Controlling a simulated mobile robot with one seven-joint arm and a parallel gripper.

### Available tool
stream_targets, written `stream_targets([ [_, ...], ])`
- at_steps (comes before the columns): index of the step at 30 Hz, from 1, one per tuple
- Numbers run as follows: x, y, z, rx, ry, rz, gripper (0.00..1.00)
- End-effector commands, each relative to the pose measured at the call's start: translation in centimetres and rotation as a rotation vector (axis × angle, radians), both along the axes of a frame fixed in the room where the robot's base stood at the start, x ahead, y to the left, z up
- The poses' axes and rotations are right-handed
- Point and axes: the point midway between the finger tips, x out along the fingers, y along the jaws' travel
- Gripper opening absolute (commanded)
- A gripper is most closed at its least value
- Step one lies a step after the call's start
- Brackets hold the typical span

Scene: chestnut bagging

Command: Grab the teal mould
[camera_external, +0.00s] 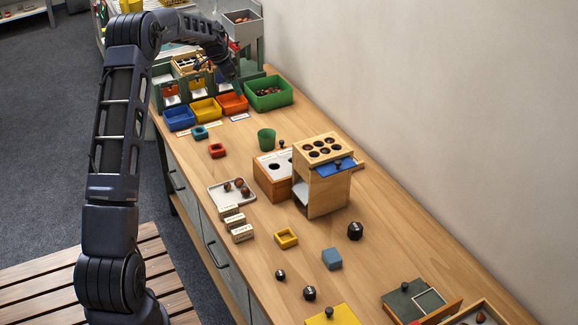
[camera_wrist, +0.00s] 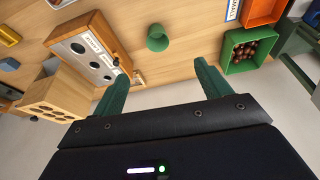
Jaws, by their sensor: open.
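My gripper (camera_external: 236,86) is above the far part of the table by the orange and green trays, to the right of and beyond the mould. In the wrist view my gripper (camera_wrist: 160,85) has its two green fingers wide apart, with nothing between them.
Blue (camera_external: 179,118), yellow (camera_external: 206,110), orange (camera_external: 233,103) and green (camera_external: 289,97) trays stand behind the mould. A red mould (camera_external: 217,150) lies just in front of it. A green cup (camera_external: 266,139) and a wooden box with holes (camera_external: 323,190) stand to the right.

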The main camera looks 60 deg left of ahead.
Motion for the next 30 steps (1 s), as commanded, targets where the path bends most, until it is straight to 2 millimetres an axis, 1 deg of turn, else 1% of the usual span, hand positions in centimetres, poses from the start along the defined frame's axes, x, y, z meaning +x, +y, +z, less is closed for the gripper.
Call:
stream_targets([
  [1, -1.1, 2.3, -1.9, -0.006, -0.004, 0.010, 0.76],
  [2, -1.6, 3.4, -2.9, -0.007, -0.008, 0.010, 0.76],
  [3, -2.4, 4.9, -4.1, -0.009, -0.012, 0.015, 0.76],
  [5, -3.7, 7.1, -6.1, -0.011, -0.019, 0.020, 0.76],
  [6, -4.6, 8.5, -7.3, -0.011, -0.024, 0.022, 0.76],
  [9, -7.1, 11.9, -10.5, -0.014, -0.037, 0.032, 0.76],
  [12, -9.3, 14.5, -13.2, -0.014, -0.049, 0.040, 0.76],
  [15, -11.0, 16.3, -15.3, -0.013, -0.058, 0.046, 0.76],
  [18, -12.1, 17.4, -16.5, -0.012, -0.063, 0.048, 0.76],
  [21, -12.5, 17.8, -17.1, -0.012, -0.065, 0.049, 0.76],
  [26, -12.1, 17.8, -18.3, -0.013, -0.065, 0.048, 0.76],
  [30, -11.3, 17.8, -20.1, -0.013, -0.065, 0.048, 0.76],
])
